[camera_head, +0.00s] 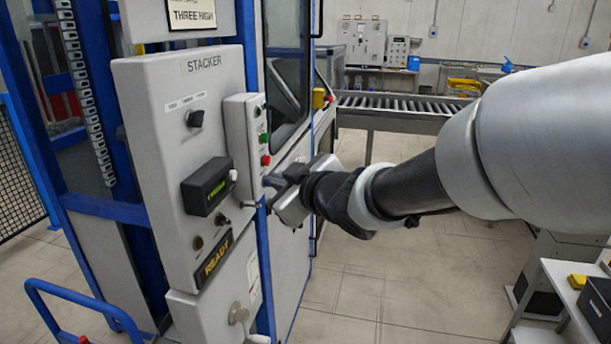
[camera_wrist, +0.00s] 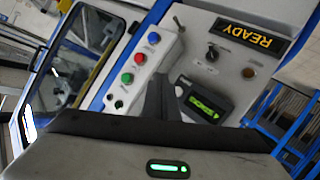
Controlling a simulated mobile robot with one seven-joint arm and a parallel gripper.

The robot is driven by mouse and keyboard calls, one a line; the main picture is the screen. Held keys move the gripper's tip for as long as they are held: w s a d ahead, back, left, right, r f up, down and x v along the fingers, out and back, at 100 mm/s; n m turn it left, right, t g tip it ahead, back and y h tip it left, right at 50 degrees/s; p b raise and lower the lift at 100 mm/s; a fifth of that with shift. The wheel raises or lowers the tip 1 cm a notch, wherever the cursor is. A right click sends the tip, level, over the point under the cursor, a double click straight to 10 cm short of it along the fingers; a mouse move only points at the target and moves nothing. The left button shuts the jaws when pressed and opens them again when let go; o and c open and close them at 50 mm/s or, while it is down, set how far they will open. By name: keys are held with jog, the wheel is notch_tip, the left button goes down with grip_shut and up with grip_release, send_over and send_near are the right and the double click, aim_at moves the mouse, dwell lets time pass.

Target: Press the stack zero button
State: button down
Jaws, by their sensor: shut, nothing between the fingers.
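The stacker panel (camera_head: 160,120) is a grey upright board with a black counter display (camera_head: 205,187) showing green characters. A pale round button (camera_head: 233,175) sits at the display's right edge; it also shows in the wrist view (camera_wrist: 178,90). No stack zero label is readable, so I cannot tell for sure that this is that button. My gripper (camera_head: 270,182) is shut and empty, pointing at the panel just right of the display. In the wrist view the shut fingers (camera_wrist: 161,82) appear beside the pale button; contact cannot be told.
A side button box (camera_wrist: 135,65) carries blue, red, green and black controls close to the fingers. A small lever (camera_wrist: 180,23), a selector knob (camera_head: 195,118) and a READY sign (camera_head: 214,260) are nearby. A blue rail (camera_head: 80,295) stands at lower left.

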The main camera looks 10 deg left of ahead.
aim_at(233, 175)
jog(key=shift+w+a+b, duration=0.15)
jog(key=shift+a+b, duration=1.1)
jog(key=shift+a, duration=1.1)
jog(key=shift+a, duration=0.15)
jog(key=shift+a+b, duration=0.3)
jog(key=shift+b, duration=0.05)
jog(key=shift+a+b, duration=0.4)
jog(key=shift+a, duration=0.05)
dwell(0.6)
dwell(0.4)
jog(key=shift+d+p, duration=0.85)
